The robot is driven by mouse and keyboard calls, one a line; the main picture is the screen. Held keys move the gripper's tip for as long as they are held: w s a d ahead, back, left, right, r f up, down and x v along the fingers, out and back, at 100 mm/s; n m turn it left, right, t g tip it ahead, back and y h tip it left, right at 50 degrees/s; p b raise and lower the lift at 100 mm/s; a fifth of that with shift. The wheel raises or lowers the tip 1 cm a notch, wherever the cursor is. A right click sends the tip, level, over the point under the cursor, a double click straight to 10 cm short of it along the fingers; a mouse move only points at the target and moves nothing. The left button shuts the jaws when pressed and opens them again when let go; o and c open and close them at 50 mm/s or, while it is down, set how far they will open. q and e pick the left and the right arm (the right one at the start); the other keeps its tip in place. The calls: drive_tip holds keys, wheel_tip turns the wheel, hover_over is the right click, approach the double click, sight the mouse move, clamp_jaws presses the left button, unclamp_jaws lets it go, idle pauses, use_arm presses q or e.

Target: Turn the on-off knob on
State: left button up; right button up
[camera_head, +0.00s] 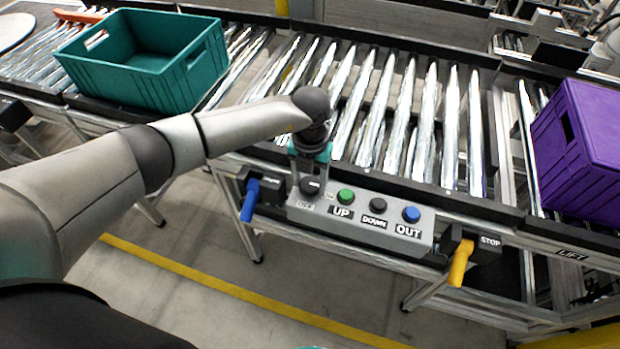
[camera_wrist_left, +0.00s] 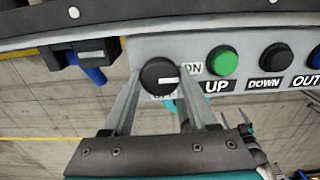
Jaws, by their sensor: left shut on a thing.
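The on-off knob (camera_wrist_left: 160,76) is a round black knob with a white mark, at the left end of the grey control panel (camera_head: 290,212). In the left wrist view its mark lies roughly level and points right, toward the ON label (camera_wrist_left: 192,68). The OFF label (camera_wrist_left: 163,97) is below the knob, partly hidden. My left gripper (camera_head: 312,176) reaches down over the knob, which also shows in the head view (camera_head: 311,186). In the left wrist view its fingers (camera_wrist_left: 160,88) are on both sides of the knob, shut on it. My right gripper is out of view.
Right of the knob are a green UP button (camera_head: 345,196), a black DOWN button (camera_head: 378,204) and a blue OUT button (camera_head: 411,214). A blue handle (camera_head: 250,200) and a yellow handle (camera_head: 461,263) flank the panel. Teal (camera_head: 135,92) and purple (camera_head: 590,160) crates stand on the roller conveyor (camera_head: 385,110).

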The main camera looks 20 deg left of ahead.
sight(310, 183)
use_arm(q)
drive_tip(key=o, duration=1.4)
drive_tip(key=shift+c, duration=0.2)
drive_tip(key=shift+r, duration=0.1)
wheel_tip(310, 183, up, 15)
